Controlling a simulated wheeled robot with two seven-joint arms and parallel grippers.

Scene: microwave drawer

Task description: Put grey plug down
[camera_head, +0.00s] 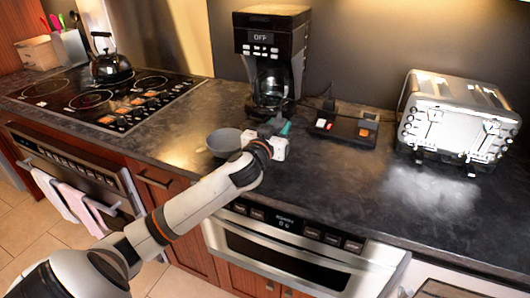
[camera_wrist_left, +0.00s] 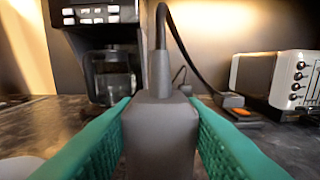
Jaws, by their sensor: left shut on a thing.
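The grey plug (camera_wrist_left: 160,125) is a dark grey block with a cord leaving its top in the left wrist view. My left gripper (camera_wrist_left: 160,135) is shut on it, with a green finger on each side. In the head view my left gripper (camera_head: 284,128) is over the counter, in front of the coffee maker. The plug is mostly hidden there by the gripper. I cannot tell whether the plug touches the counter. A black power strip (camera_head: 345,128) with orange switches lies right of the gripper. My right gripper does not show.
The coffee maker (camera_head: 272,40) stands behind the gripper, and a grey bowl (camera_head: 226,141) sits just left. A silver toaster (camera_head: 457,112) stands at the right. The stove with a kettle (camera_head: 110,67) is at the left. The counter (camera_head: 335,185) is clear in front.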

